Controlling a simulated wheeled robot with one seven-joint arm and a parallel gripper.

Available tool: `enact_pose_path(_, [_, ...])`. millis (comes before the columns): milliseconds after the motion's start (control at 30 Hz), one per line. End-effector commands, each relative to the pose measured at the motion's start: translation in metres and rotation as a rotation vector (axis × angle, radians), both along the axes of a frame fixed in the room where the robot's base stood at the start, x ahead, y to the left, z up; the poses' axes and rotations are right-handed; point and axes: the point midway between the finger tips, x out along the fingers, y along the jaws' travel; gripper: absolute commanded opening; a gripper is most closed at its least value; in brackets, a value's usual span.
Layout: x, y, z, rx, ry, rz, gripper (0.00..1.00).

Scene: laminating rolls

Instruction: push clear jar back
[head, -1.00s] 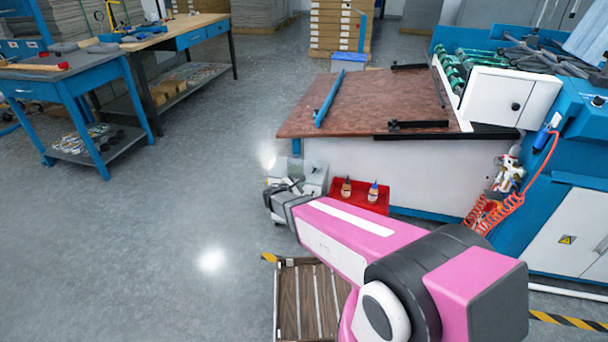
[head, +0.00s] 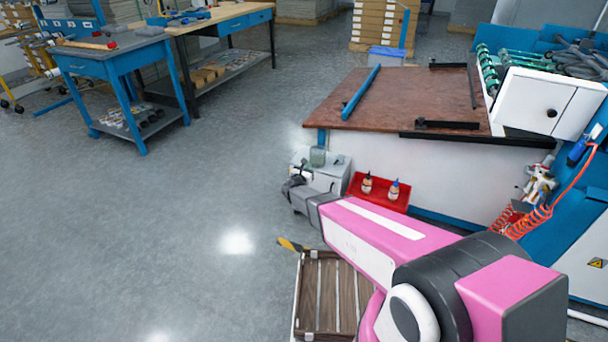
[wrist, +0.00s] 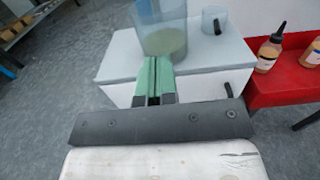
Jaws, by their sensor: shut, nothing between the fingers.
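The clear jar (wrist: 164,28) stands upright on a small white cabinet (wrist: 115,58), with a pale greenish layer in its bottom. It also shows in the head view (head: 317,157), near the cabinet's back edge. My gripper (wrist: 154,62) is shut and empty, its two green fingers side by side. The fingertips are right by the near side of the jar's base, in front of it; I cannot tell whether they touch. In the head view my gripper (head: 294,183) is at the cabinet's front left.
A smaller clear cup (wrist: 214,20) stands right of the jar. A red tray (head: 378,201) with two bottles (head: 367,183) sits right of the cabinet. A brown-topped table (head: 420,97) rises behind. A slatted wooden crate (head: 325,285) is below my arm. Floor at left is open.

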Motion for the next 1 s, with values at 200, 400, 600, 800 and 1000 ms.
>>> enact_pose_path(200, [0.036, -0.012, -0.001, 0.001, -0.001, -0.001, 0.0])
enact_pose_path(400, [0.051, -0.018, 0.0, 0.001, -0.001, 0.0, 0.0])
enact_pose_path(600, [0.054, -0.02, 0.0, 0.001, -0.001, 0.0, 0.0])
enact_pose_path(800, [0.054, -0.02, 0.0, 0.001, -0.001, 0.0, 0.0])
enact_pose_path(1000, [0.069, -0.024, -0.001, 0.002, -0.001, -0.001, 0.0])
